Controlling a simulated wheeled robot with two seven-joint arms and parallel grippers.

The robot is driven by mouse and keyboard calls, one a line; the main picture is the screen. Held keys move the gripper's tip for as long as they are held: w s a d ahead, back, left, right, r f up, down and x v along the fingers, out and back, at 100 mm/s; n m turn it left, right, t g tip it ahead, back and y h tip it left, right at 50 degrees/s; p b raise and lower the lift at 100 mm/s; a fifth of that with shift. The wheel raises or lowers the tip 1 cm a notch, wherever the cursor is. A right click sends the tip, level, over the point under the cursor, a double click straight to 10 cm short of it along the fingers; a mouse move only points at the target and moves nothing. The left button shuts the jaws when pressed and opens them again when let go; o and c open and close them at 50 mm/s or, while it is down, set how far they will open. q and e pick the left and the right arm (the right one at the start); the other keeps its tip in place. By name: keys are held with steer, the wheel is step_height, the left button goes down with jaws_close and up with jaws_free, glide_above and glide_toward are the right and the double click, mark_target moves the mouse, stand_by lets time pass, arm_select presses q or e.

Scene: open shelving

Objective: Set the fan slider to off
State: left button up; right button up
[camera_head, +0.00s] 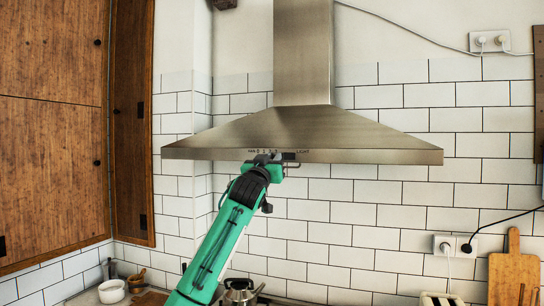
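The steel range hood (310,125) hangs on the tiled wall in the middle of the view. Its front edge carries small fan markings (262,150) with numbers and a light marking (303,151) to their right. My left gripper (270,158) is raised to the hood's front edge, just at and below the fan markings. It overlaps the control strip, and I cannot tell whether it touches it. The fan slider is too small or hidden, so its position cannot be made out. The fingers are too small to tell open from shut. My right gripper is out of view.
Wooden cabinets (50,110) stand at the left. A kettle (240,292) sits below the hood, partly behind my arm. A white bowl (111,291) is at lower left. A cutting board (512,272) leans at right.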

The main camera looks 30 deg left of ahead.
arm_select(q)
jaws_close()
steer(key=s+a+p, duration=0.1)
steer(key=a, duration=0.5)
steer(key=shift+s, duration=0.15)
